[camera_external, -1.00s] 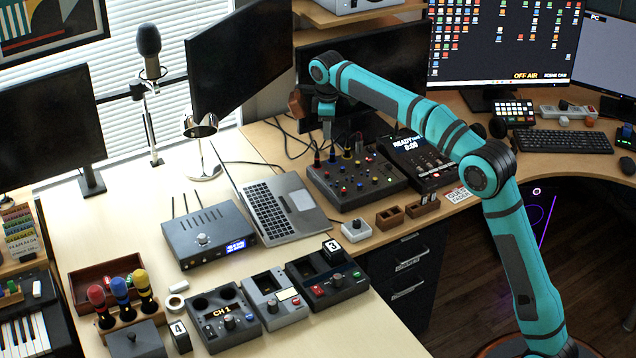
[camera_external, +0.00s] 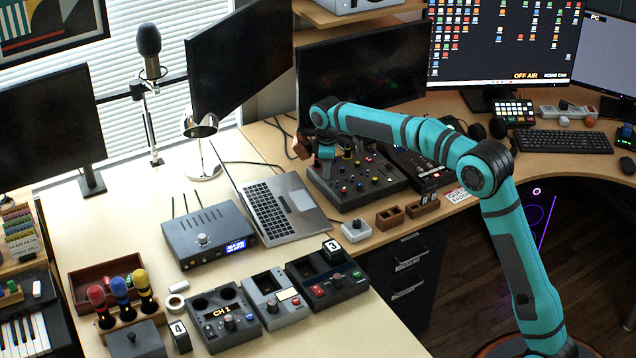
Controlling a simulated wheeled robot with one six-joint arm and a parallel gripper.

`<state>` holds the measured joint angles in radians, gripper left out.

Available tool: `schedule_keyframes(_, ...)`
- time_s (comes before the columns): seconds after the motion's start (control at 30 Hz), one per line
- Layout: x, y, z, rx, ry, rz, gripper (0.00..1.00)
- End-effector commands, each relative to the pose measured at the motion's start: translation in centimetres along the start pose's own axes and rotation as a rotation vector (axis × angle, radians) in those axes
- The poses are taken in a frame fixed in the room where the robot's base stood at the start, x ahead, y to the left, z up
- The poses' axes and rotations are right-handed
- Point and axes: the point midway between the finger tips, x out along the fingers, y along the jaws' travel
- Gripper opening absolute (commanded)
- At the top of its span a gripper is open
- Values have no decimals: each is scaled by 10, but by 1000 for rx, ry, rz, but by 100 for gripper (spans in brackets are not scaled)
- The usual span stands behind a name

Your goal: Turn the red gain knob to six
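The mixer panel (camera_external: 388,186) is a dark box with several small coloured knobs, on the desk right of the laptop. My gripper (camera_external: 327,172) points straight down over the panel's back left part, its tips at or close to the panel face. The finger gap, the knob's pointer and the scale are too small to read.
The laptop (camera_external: 282,207) lies open close to the left. A second dark console (camera_external: 424,168) sits right of the panel, partly behind my arm. A monitor (camera_external: 362,75) stands behind. A white box with a knob (camera_external: 355,230) and brown blocks (camera_external: 390,217) lie in front.

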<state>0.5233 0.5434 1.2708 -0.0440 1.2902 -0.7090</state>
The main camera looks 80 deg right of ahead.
Motion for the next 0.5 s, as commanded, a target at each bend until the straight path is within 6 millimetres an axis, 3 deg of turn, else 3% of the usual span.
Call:
schedule_keyframes(0.2, 12, 0, 0, 0, 0, 0, 37)
schedule_keyframes(0.47, 12, 0, 0, 0, 0, 0, 37)
schedule_keyframes(0.5, 12, 0, 0, 0, 0, 0, 30)
